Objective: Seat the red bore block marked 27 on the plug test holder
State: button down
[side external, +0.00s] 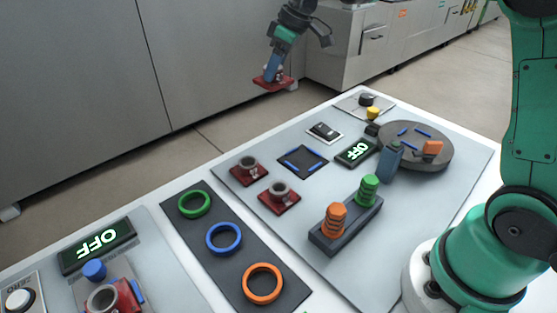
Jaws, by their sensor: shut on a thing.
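My gripper (273,70) is at the top centre, shut on a red block (286,82) with a grey round bore part. It holds the block in the air beyond the table's far edge. Two similar red blocks stand on the light panel, one red block (240,175) at the back and one red block (291,203) nearer. Another red block (128,299) with a grey ring is at the bottom left, beside a blue knob (94,269). No number is legible on any block. I cannot tell which fixture is the plug test holder.
A dark square pad (302,161) with blue marks is bare. A grey round table (440,160) carries an orange piece. A dark rack (340,235) holds orange and green ribbed plugs. A dark board (213,262) bears coloured rings.

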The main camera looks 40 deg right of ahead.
notch_tip(320, 180, up, 4)
jog(key=shift+f, duration=0.25)
jog(key=shift+s+d+f, duration=0.15)
jog(key=shift+s+f, duration=1.25)
jog(key=shift+f, duration=1.5)
jog(key=shift+s+d+f, duration=0.2)
jog(key=shift+s+f, duration=1.2)
jog(key=shift+f, duration=1.55)
jog(key=shift+s+d+f, duration=0.15)
jog(key=shift+s+f, duration=1.25)
jog(key=shift+f, duration=1.5)
jog(key=shift+f, duration=0.65)
grip_release()
